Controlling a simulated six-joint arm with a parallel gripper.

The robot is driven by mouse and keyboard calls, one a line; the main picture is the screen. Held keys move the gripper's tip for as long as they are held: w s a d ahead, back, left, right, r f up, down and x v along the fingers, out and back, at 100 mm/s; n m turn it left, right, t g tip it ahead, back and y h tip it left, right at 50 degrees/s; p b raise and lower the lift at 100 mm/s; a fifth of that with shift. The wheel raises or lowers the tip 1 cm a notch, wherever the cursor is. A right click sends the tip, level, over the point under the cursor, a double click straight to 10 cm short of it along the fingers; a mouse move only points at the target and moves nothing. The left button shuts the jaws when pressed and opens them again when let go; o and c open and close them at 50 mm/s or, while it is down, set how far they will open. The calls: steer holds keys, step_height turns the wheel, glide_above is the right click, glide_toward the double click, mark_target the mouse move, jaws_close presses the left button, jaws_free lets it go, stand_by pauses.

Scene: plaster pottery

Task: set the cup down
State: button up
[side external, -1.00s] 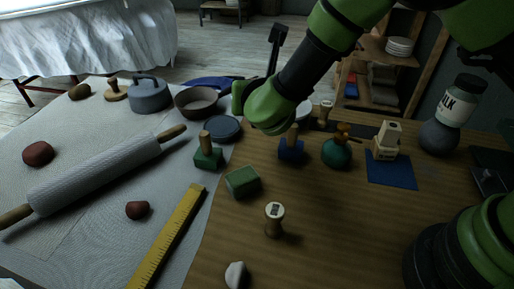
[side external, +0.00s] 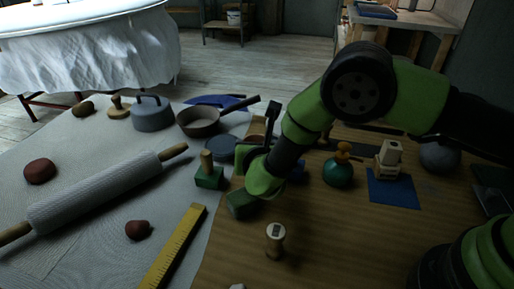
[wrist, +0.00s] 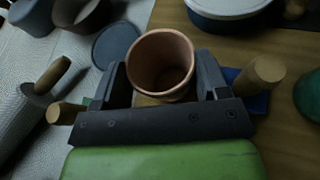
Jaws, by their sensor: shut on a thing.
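The cup (wrist: 160,62) is a terracotta-coloured round vessel with an open top. In the wrist view it stands between the two dark fingers of my gripper (wrist: 163,78), which are shut on it from both sides. It looks upright, and its inside is empty. Its base is hidden, so I cannot tell whether it touches the table. In the side view my gripper (side external: 258,138) is over the left part of the wooden table (side external: 330,235), and the arm and gripper hide most of the cup.
A blue disc (side external: 219,149) lies left of my gripper, near a brown pan (side external: 198,124). A green stamp (side external: 209,178), a green block (side external: 241,205) and a wooden stamp (side external: 275,241) stand close by. The front table is mostly clear.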

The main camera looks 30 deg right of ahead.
steer(key=o, duration=1)
steer(key=shift+f, duration=0.1)
steer(key=shift+o, duration=0.2)
